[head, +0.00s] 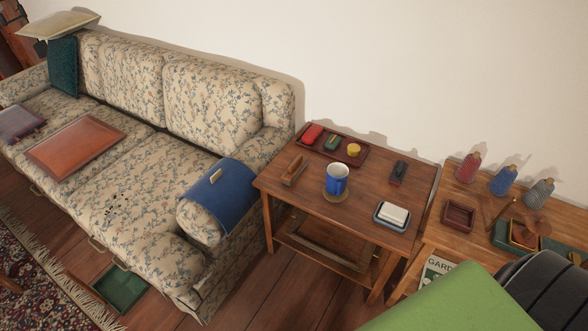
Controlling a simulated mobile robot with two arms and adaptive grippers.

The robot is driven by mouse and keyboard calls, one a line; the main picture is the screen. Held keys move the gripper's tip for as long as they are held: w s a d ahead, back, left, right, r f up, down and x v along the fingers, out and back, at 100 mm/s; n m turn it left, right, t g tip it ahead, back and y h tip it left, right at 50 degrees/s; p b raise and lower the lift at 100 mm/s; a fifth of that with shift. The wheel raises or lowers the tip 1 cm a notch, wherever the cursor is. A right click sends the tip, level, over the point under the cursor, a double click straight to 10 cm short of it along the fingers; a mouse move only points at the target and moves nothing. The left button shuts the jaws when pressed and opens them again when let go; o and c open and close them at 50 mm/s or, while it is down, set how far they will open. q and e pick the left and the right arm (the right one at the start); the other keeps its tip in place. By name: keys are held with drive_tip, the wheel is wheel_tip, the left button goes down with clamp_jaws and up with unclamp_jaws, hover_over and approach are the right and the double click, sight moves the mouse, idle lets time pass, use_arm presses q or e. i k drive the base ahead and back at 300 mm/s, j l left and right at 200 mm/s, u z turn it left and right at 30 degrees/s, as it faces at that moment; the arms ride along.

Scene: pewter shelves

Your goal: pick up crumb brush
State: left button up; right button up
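A small brown wooden object shaped like a brush (294,170), which looks like the crumb brush, lies at the left side of the wooden side table (372,226). It lies left of a blue mug (337,180) and just in front of a dark red tray (319,148). Its bristles are too small to make out clearly. Neither of my grippers shows in the head view, and nothing is seen touching the brush.
The mug stands on a round coaster. A dark object (398,173) and a blue-rimmed dish (392,216) are to its right. A floral sofa (140,231) with dark specks on its seat is left. Another table (438,230) with several spools stands right.

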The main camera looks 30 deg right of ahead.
sight(299, 163)
drive_tip(key=i+l+u, duration=0.15)
drive_tip(key=i+l, duration=0.25)
drive_tip(key=i+l+u, duration=0.2)
drive_tip(key=i+l, duration=0.15)
drive_tip(key=l, duration=0.25)
